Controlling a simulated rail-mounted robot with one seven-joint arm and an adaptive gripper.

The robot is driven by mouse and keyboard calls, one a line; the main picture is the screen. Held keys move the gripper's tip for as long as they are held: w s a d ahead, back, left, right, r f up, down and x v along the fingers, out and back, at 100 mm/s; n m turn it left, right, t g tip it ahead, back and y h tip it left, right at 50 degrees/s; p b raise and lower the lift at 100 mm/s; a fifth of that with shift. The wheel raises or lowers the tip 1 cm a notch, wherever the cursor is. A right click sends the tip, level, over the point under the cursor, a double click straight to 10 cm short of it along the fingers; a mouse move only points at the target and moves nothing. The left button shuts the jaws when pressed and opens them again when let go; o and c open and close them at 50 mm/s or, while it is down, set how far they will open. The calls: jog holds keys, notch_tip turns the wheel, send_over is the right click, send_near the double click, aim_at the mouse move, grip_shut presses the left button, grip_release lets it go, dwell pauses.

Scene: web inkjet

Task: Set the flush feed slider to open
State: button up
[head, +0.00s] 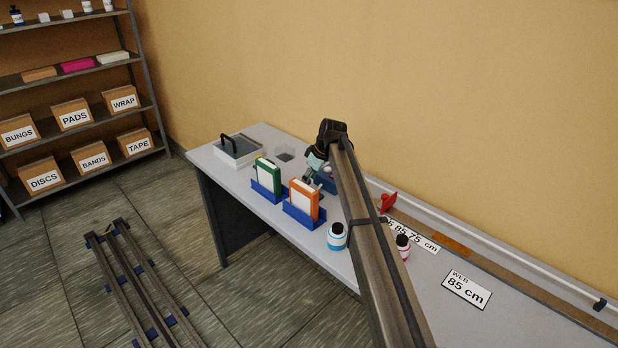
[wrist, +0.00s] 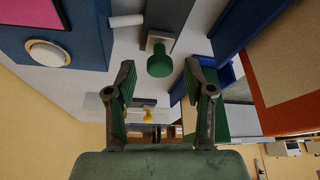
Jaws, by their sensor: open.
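No label naming the flush feed slider is readable. In the wrist view a green round knob (wrist: 159,62) stands on a pale square block at the end of a grey strip (wrist: 172,20). I cannot confirm that it is the slider or tell its setting. My gripper (wrist: 160,72) is open, one finger on each side of the knob in the picture, with gaps on both sides. Contact does not show. A small yellow part (wrist: 150,116) lies beyond the fingers. In the head view my gripper (head: 316,168) is over the bench, and my arm hides much of this spot.
A blue box (wrist: 85,55) with a white round button (wrist: 47,52) is at left in the wrist view. Green (head: 267,175) and orange (head: 303,200) packs stand in blue holders close by. Bottles (head: 337,237) and a red part (head: 388,202) flank my arm on the bench (head: 265,135).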

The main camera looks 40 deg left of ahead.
grip_shut()
jog(key=shift+s+d+f, duration=0.1)
jog(key=shift+s+d, duration=0.05)
jog(key=shift+d, duration=1)
jog(key=shift+s+d, duration=0.1)
jog(key=shift+d, duration=1)
grip_release()
jog(key=shift+w, duration=0.1)
jog(key=shift+d+r, duration=0.1)
jog(key=shift+r, duration=0.3)
jog(key=v, duration=1.1)
jog(key=shift+r, duration=0.15)
